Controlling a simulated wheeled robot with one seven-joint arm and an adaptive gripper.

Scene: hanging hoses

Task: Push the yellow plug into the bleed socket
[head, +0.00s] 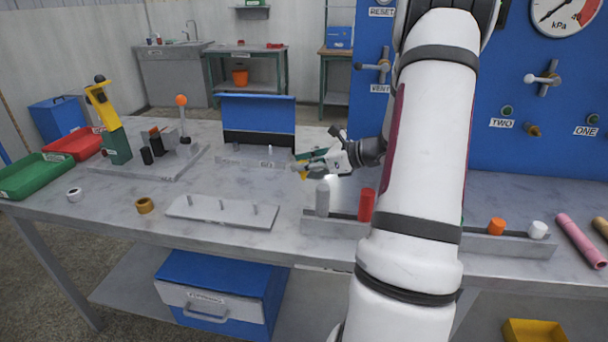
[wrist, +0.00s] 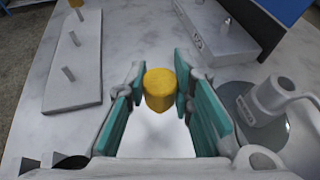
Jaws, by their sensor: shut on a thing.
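The yellow plug (wrist: 160,88) is held between the teal finger pads of my gripper (wrist: 158,97) in the wrist view. Its rounded end is toward the camera. In the head view my gripper (head: 312,166) is above the bench, with a bit of the yellow plug (head: 302,174) showing at its fingertips. I cannot make out a bleed label in either view. The blue panel (head: 480,160) at the right has labelled fittings, including a brass one (head: 533,130). My arm covers part of that panel, so the bleed socket may be hidden.
Below my gripper are a grey-white cylinder (head: 322,198) and a red cylinder (head: 366,205) in a rack. A plate with pegs (head: 222,211) lies left of them. A blue upright board (head: 258,118) stands behind. Pink hose (head: 580,240) lies at right.

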